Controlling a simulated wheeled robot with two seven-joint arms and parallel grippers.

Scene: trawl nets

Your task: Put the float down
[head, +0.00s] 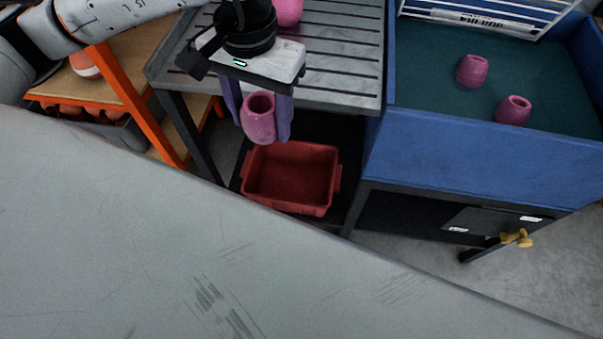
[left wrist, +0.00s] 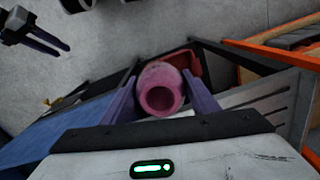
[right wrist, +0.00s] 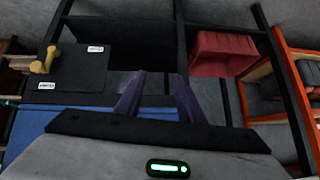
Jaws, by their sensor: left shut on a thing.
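My left gripper (head: 260,112) is shut on a pink, barrel-shaped float (head: 258,122), one purple finger on each side of it. The float hangs in front of the slatted grey table's edge, above the red bin (head: 330,178) in the head view. The float's open end shows between the fingers in the left wrist view (left wrist: 158,92). Another pink float (head: 288,11) is on the slatted table (head: 335,45), partly cut off. Two more pink floats (head: 472,70) (head: 513,110) lie in the blue-walled tank. My right gripper (right wrist: 161,84) is open and empty in the right wrist view.
The blue tank (head: 480,150) stands right of the slatted table, with a white rack at its back. An orange-framed shelf (head: 140,105) stands at the left. A yellow handle (head: 517,238) sticks out below the tank. The red bin stands on a low dark shelf.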

